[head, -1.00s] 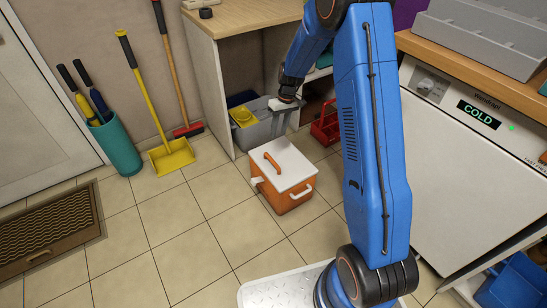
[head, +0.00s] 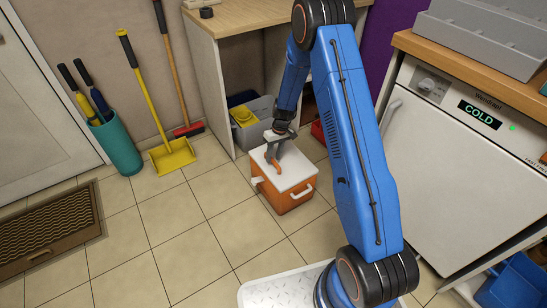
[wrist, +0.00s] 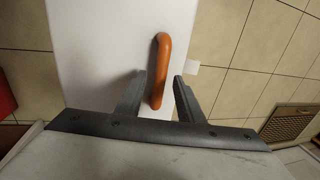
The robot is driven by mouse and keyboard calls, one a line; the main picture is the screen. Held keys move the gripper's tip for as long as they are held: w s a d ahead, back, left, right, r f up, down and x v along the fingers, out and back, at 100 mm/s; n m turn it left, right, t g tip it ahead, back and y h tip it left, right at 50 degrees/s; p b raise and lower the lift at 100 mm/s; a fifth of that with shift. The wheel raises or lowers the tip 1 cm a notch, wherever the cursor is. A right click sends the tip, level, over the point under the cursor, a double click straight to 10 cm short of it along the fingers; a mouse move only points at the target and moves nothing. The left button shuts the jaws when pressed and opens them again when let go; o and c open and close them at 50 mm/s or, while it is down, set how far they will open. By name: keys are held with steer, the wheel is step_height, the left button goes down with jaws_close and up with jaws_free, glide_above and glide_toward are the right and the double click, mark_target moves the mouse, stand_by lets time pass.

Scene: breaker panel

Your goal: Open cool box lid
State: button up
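The cool box (head: 290,196) is an orange box on the tiled floor with a white lid (head: 297,177), which lies flat and shut on it. An orange handle on the lid shows in the wrist view (wrist: 160,68); in the head view my gripper partly hides it. A white side handle (head: 303,192) is on the box's front. My gripper (head: 275,160) is over the lid, pointing down. In the wrist view my gripper (wrist: 160,88) is open, with one finger on each side of the handle's near end and gaps between. I cannot tell how high the fingertips are above the lid.
A grey bin (head: 252,125) with yellow things stands behind the box, under the workbench (head: 238,22). A red crate (head: 318,130) is partly hidden by my arm. A white appliance (head: 450,165) stands at right. The floor left of the box is clear.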

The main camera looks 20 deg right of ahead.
steer(key=shift+a+f, duration=0.1)
steer(key=shift+f, duration=0.25)
steer(key=shift+c, duration=0.7)
jaws_close()
steer(key=shift+r, duration=0.1)
